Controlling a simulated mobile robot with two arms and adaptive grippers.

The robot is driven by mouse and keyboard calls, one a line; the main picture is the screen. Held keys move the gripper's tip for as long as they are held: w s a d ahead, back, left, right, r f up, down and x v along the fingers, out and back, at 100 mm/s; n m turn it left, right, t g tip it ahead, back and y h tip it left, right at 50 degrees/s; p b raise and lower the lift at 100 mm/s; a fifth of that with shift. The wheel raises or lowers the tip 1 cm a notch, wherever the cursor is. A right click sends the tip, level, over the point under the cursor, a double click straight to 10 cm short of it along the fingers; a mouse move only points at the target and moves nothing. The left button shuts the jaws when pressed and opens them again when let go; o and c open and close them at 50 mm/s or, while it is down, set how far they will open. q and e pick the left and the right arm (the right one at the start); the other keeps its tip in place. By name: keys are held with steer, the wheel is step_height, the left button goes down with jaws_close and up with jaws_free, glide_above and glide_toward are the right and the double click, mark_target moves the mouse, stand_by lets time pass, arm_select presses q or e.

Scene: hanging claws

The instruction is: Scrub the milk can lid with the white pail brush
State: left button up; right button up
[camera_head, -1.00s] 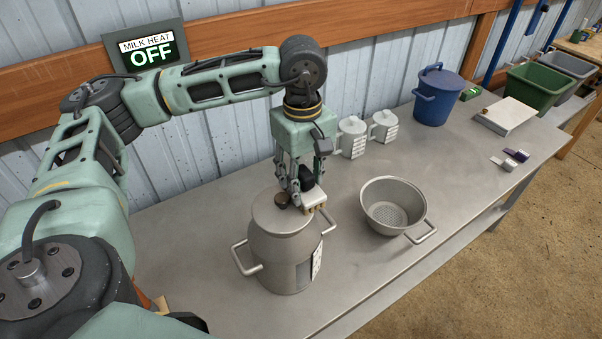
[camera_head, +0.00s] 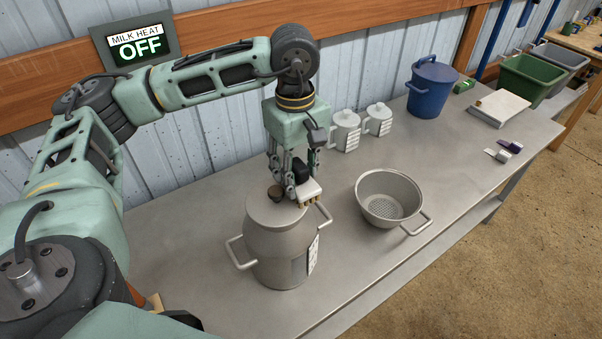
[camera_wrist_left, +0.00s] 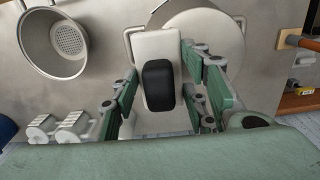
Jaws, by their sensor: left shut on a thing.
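The steel milk can (camera_head: 283,257) stands upright on the bench. The brush (camera_wrist_left: 155,45) has a white head and a black grip between my fingers in the left wrist view. Tan bristles show at its edge near the lid; whether they touch it I cannot tell. My right gripper is not in view.
A steel strainer (camera_head: 390,200) stands right of the can. Two white jugs (camera_head: 345,131) and a blue lidded pail (camera_head: 430,88) stand behind. A white board (camera_head: 499,108) and small blocks (camera_head: 504,151) lie farther right. Bare bench lies left of the can.

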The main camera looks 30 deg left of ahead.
arm_select(q)
steer(key=shift+w+a+f+b, duration=0.1)
steer(key=shift+w+a+b, duration=0.25)
steer(key=shift+a, duration=0.35)
steer(key=shift+s+d, duration=0.35)
steer(key=shift+d, duration=0.45)
steer(key=shift+s+d, duration=0.35)
steer(key=shift+d, duration=0.45)
steer(key=shift+w+a+b, duration=0.3)
steer(key=shift+a+b, duration=0.25)
steer(key=shift+a, duration=0.15)
steer(key=shift+w+a, duration=0.25)
steer(key=shift+a, duration=0.25)
steer(key=shift+w+a, duration=0.2)
steer(key=shift+a, duration=0.25)
steer(key=shift+s+d+b, duration=0.2)
steer(key=shift+s+d, duration=0.2)
steer(key=shift+d, duration=0.45)
steer(key=shift+s+d+b, duration=0.2)
steer(key=shift+s+d, duration=0.15)
steer(key=shift+d, duration=0.45)
steer(key=shift+w+a, duration=0.35)
steer(key=shift+a, duration=0.5)
